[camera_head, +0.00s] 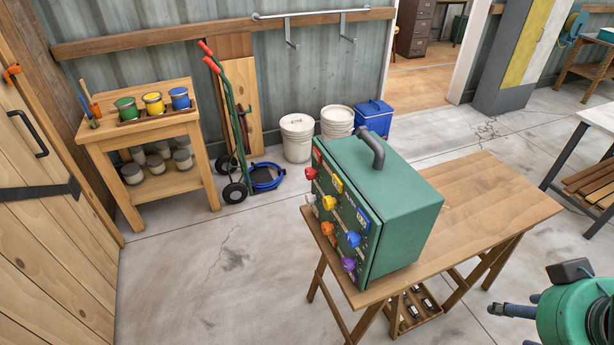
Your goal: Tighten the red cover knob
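A green metal box (402,215) with a dark curved handle on top stands on a wooden table (480,205). Its dark front panel faces left and carries several coloured knobs. The red knob (311,173) is at the panel's upper far corner, below a red label (318,155). A pale knob (311,198) is just below it and a yellow knob (329,202) is to its lower right. Orange, blue and purple knobs lie further down the panel. How tight the red knob is cannot be told. My gripper is not in view.
A green rounded thing (565,322) with dark parts is cut off at the lower right; I cannot tell what it is. A wooden stand (165,128) with paint cans and a hand truck (235,130) stand behind. The floor left of the table is clear.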

